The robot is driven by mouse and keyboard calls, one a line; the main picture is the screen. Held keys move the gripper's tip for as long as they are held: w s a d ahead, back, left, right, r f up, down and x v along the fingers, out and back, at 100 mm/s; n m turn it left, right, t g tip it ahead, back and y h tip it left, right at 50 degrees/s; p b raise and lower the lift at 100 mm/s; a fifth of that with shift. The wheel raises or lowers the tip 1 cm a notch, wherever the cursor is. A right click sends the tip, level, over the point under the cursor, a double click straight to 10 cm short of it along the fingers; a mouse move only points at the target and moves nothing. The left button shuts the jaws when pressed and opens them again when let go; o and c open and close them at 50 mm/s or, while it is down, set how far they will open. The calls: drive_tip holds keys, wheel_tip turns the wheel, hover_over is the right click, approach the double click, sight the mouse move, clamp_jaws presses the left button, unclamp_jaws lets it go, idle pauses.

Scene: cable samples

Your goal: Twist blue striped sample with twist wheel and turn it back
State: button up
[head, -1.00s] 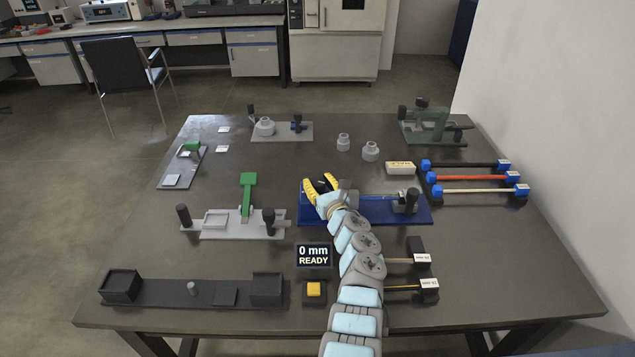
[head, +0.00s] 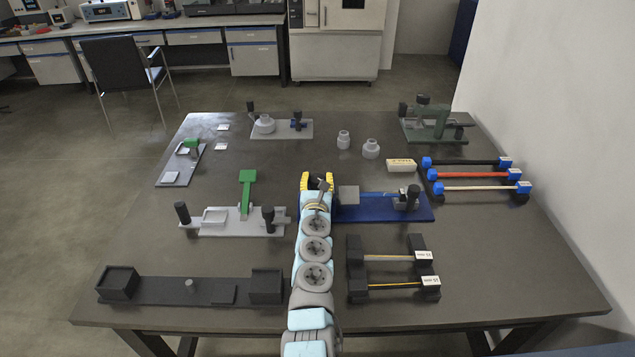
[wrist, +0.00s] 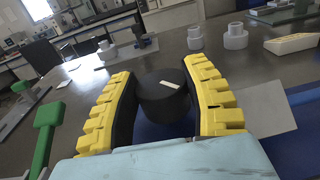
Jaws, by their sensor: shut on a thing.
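The blue twist fixture (head: 375,213) lies at the middle of the table. Its black round twist wheel (wrist: 163,108) stands between my yellow fingers in the wrist view, with a slanted white mark on its top. My gripper (head: 317,180) is shut on the wheel at the fixture's left end; it also shows in the wrist view (wrist: 160,78). A grey plate (head: 348,195) shows just right of the gripper. A dark clamp (head: 411,198) stands at the fixture's right end. The blue striped sample is too small to make out clearly on the fixture.
A white fixture with a green lever (head: 247,187) stands to the left. Samples on black holders (head: 395,285) lie in front at right. Rods with blue ends (head: 478,174) lie at the right. A small pale box (head: 401,165) sits behind the blue fixture.

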drive_tip(key=m+h+b, duration=0.1)
drive_tip(key=h, duration=0.1)
drive_tip(key=m+h+b, duration=0.1)
drive_tip(key=h+b, duration=0.1)
drive_tip(key=shift+a+f+m+g, duration=0.15)
drive_tip(key=shift+f+m+g, duration=0.15)
drive_tip(key=shift+f+m, duration=0.1)
drive_tip(key=m+g+h+b, duration=0.1)
drive_tip(key=h+b, duration=0.1)
drive_tip(key=b, duration=0.1)
drive_tip(key=shift+r+m+h+b, duration=0.15)
drive_tip(key=shift+m+h+b, duration=0.2)
drive_tip(key=shift+m+h, duration=0.05)
drive_tip(key=shift+r+m+g+h+b, duration=0.15)
drive_tip(key=shift+m+g+h+b, duration=0.2)
drive_tip(key=shift+h, duration=0.15)
drive_tip(key=o, duration=1.2)
drive_tip(key=shift+d, duration=0.2)
drive_tip(key=shift+a, duration=0.1)
